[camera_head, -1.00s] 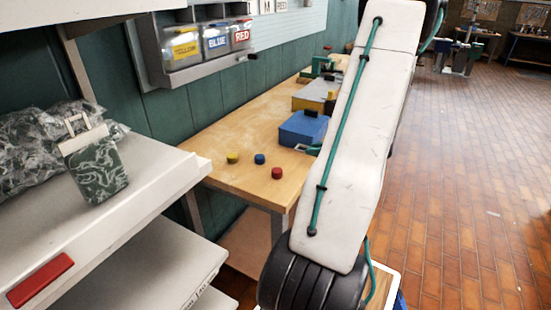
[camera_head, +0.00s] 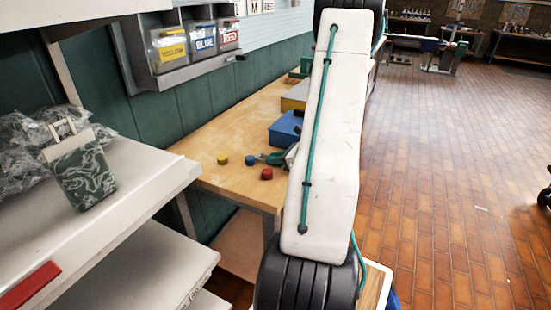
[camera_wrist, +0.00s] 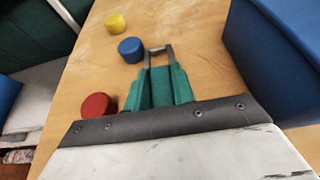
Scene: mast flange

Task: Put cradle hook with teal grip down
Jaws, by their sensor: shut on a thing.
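My gripper (camera_wrist: 160,76) is shut on the cradle hook (camera_wrist: 158,49), whose grey metal loop sticks out past the teal fingers. The teal grip (camera_wrist: 160,88) is between the fingers, mostly enclosed by them. The hook's loop is beside the blue disc over the wooden workbench (camera_wrist: 205,50); I cannot tell whether it touches the bench. In the head view my gripper (camera_head: 274,158) shows small, left of my arm, near the blue disc (camera_head: 250,160); the hook is not clear there.
A yellow disc (camera_head: 222,160) and a red disc (camera_head: 267,174) lie near the hook. A blue block (camera_head: 286,129) stands just behind and right. Labelled bins (camera_head: 204,40) hang on the wall. A shelf (camera_head: 140,180) with a green marbled case (camera_head: 83,175) is at left.

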